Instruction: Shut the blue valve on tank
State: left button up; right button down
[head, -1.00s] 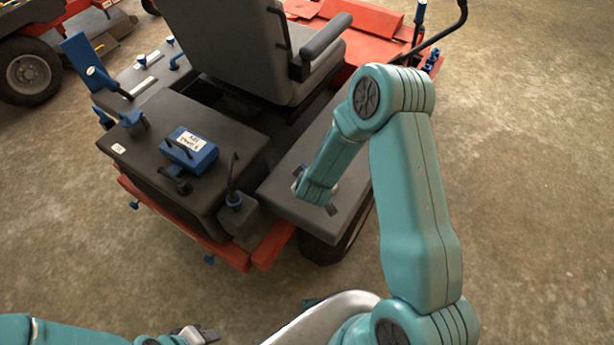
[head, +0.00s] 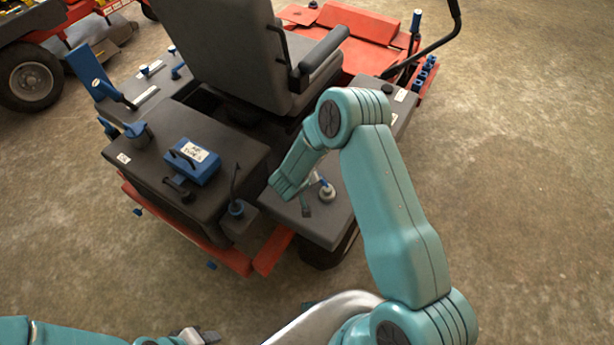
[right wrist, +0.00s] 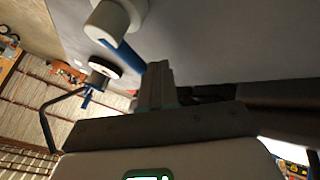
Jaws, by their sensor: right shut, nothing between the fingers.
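The valve (head: 327,193) is a pale round fitting with a small blue lever, on top of the dark grey tank (head: 330,228) at the mower's right rear. In the right wrist view its pale hub (right wrist: 115,20) and blue lever (right wrist: 128,57) show close by. My right gripper (head: 308,206) is just left of the valve, low over the tank top. Its fingers (right wrist: 157,85) are shut and empty, close to the lever end; whether they touch cannot be told. My left gripper (head: 200,337) is at the bottom edge, partly cut off, far from the valve.
The orange mower's seat (head: 235,50) and armrest (head: 322,48) rise behind the tank. Open concrete floor (head: 520,180) lies to the right.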

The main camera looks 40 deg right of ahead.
jog(key=d+m+g, duration=0.1)
jog(key=m+g+p, duration=0.1)
jog(key=m, duration=0.1)
jog(key=d+m+g+h, duration=0.1)
jog(key=shift+w+d+m, duration=0.3)
jog(key=shift+w+m, duration=0.05)
jog(key=shift+m, duration=0.05)
jog(key=d+m+g, duration=0.2)
jog(key=m, duration=0.1)
jog(key=shift+s+f+m+g, duration=0.1)
jog(key=shift+s+m+g, duration=0.05)
jog(key=shift+m+g, duration=0.2)
jog(key=shift+s+d+m+g+b, duration=0.2)
jog(key=shift+d+m+g+b, duration=0.15)
jog(key=shift+d+m, duration=0.1)
jog(key=shift+s+d, duration=0.3)
jog(key=shift+d, duration=0.1)
jog(key=shift+s+d, duration=0.1)
jog(key=shift+d, duration=0.05)
